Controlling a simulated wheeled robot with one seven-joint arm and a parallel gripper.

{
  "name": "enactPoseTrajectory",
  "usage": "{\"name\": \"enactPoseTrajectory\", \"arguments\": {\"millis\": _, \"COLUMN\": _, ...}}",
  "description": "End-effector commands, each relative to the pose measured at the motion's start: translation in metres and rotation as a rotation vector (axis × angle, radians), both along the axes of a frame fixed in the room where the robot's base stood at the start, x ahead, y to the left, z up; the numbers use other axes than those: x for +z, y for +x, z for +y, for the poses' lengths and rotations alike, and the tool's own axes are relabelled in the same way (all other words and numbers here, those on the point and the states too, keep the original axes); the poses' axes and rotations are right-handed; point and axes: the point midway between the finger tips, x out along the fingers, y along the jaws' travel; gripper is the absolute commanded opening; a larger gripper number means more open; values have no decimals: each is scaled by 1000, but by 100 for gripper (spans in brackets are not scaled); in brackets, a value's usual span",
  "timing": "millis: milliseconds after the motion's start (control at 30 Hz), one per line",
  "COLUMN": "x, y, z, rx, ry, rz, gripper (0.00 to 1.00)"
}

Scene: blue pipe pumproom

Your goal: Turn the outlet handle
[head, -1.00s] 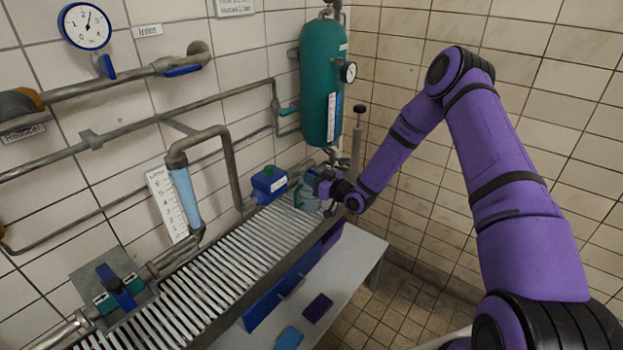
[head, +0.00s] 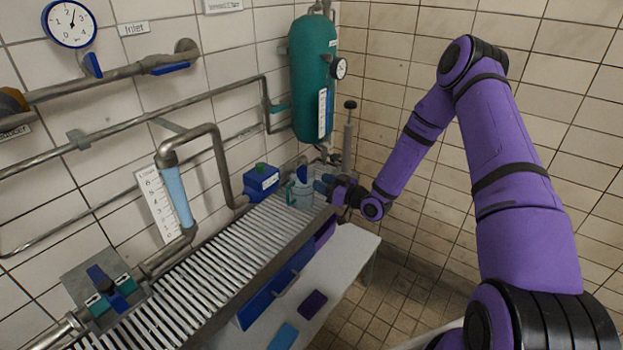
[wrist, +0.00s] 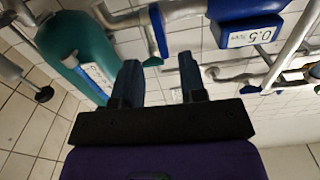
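No outlet label is readable, so I cannot be sure which handle is the outlet's. In the head view a small blue handle (head: 302,173) stands above a clear greenish jug (head: 299,194) at the far end of the slatted rack. My gripper (head: 322,184) is just right of them, pointing left; I cannot tell whether it touches the jug. In the wrist view my gripper (wrist: 158,72) has its two dark fingers apart with nothing between them. A blue handle (wrist: 157,32) on a grey pipe shows beyond the gap, apart from the fingers.
The green tank (head: 314,80) hangs behind my gripper. A blue box (head: 262,181) stands left of the jug. The inlet handle (head: 170,68) is on the upper wall pipe. Another blue-handled valve (head: 108,287) is at lower left. A grey bench (head: 335,270) lies below the rack.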

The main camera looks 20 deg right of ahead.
Motion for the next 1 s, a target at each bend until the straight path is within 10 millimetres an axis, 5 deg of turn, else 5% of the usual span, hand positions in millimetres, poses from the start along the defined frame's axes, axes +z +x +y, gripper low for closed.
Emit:
{"name": "enactPoseTrajectory", "arguments": {"millis": 333, "x": 0, "y": -24, "z": -17, "rx": 0, "ry": -1, "rz": -1, "gripper": 38}}
{"name": "enactPoseTrajectory", "arguments": {"millis": 800, "x": 1, "y": -23, "z": -17, "rx": 0, "ry": -4, "rz": 1, "gripper": 38}}
{"name": "enactPoseTrajectory", "arguments": {"millis": 1000, "x": 20, "y": -16, "z": -17, "rx": 0, "ry": -94, "rz": 41, "gripper": 38}}
